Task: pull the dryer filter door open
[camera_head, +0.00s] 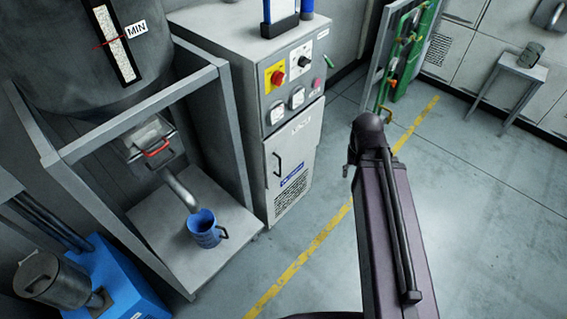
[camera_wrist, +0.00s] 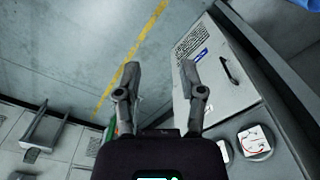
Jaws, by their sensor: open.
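The grey cabinet's door (camera_head: 294,160) is light grey, with a black bar handle (camera_head: 277,165), a blue label and a dark vent grille; it looks closed. I take it for the dryer filter door, though its lettering is too small to read surely. In the wrist view the door (camera_wrist: 213,88) lies right of my gripper (camera_wrist: 160,68), with the handle (camera_wrist: 229,70) beyond the right finger. My gripper is open with nothing between its fingers, apart from the handle. In the head view my arm shows on the right, but the gripper is out of sight.
Above the door sit gauges (camera_head: 297,97) and a red knob (camera_head: 278,77). Left stands a framed hopper (camera_head: 150,145) with a blue jug (camera_head: 204,228) on its shelf. A green panel (camera_head: 412,60) and a small stool (camera_head: 520,68) stand behind. The floor before the cabinet is clear.

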